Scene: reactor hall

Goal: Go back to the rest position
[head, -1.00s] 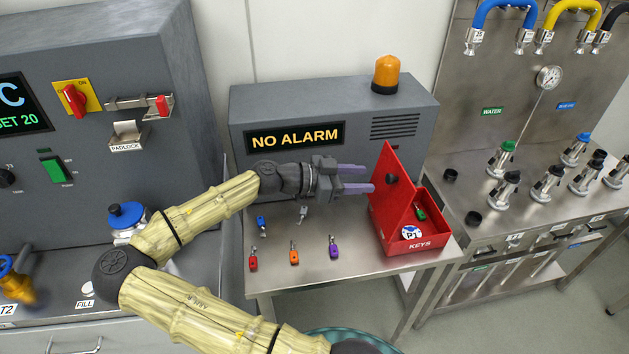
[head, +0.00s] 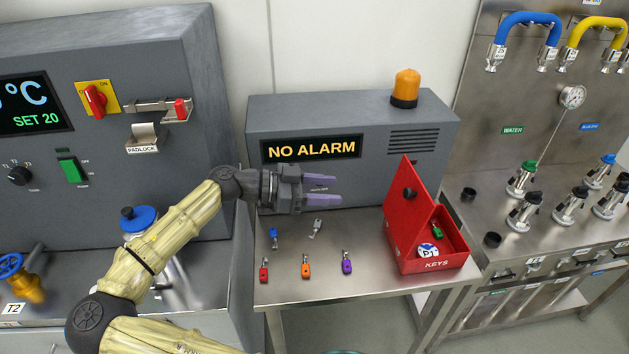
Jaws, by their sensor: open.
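My gripper (head: 338,189) is open and empty, with its two purple fingers apart and pointing right. It is in the air in front of the grey alarm box (head: 262,185), above the back of the small steel table (head: 340,283). The red KEYS box (head: 440,265) stands to the right of the fingers, apart from them, with its lid raised. A green padlock (head: 437,229) and a round white tag marked P1 (head: 427,251) are in it.
Padlocks lie on the table: blue (head: 274,239), grey (head: 316,228), red (head: 264,271), orange (head: 306,267) and purple (head: 346,263). An orange beacon (head: 405,88) tops the alarm box. The reactor cabinet (head: 170,60) stands left, the valve bench (head: 510,250) right.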

